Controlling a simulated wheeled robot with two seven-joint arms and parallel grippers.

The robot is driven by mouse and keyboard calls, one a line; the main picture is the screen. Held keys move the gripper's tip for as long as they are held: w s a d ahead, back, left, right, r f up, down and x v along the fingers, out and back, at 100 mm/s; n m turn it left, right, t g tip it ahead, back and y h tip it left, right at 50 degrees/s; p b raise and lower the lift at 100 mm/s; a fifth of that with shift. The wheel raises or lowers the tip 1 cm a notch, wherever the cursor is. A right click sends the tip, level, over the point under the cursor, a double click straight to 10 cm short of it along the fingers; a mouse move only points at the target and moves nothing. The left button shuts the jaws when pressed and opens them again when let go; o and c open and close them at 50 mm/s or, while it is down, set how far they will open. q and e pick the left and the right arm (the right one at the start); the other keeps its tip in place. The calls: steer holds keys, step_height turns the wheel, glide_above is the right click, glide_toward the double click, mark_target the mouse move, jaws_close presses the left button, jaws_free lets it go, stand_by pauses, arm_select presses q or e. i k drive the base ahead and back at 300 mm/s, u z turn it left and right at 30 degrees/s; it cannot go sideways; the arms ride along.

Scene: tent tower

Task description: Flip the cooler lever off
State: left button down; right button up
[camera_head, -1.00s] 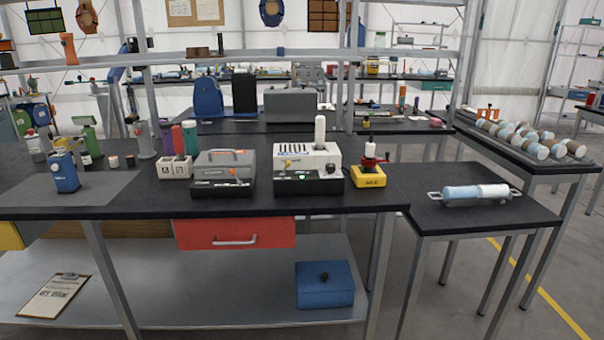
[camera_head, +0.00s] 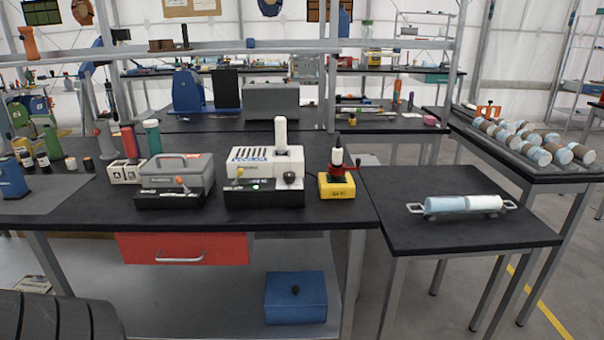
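A white box-shaped machine (camera_head: 272,163) with a slotted top and a white cylinder (camera_head: 280,132) stands on the black workbench, and it is probably the cooler. Its black front base has a small orange-tipped lever (camera_head: 239,175), a small green light (camera_head: 256,187) and a dark round knob (camera_head: 289,176). The lettering is too small to read surely. Neither gripper is in view. A black ribbed part at the lower left is probably my arm.
A yellow-based device (camera_head: 337,186) with a red top stands just right of the white machine. White blocks (camera_head: 126,171) and several bottles stand to the left. The bench front edge (camera_head: 300,223) is clear. A lower side table (camera_head: 450,239) holds a pale cylinder in a cradle.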

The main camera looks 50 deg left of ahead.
mark_target(240, 171)
steer(key=u, duration=0.5)
steer(key=i, duration=0.8)
steer(key=u, duration=0.85)
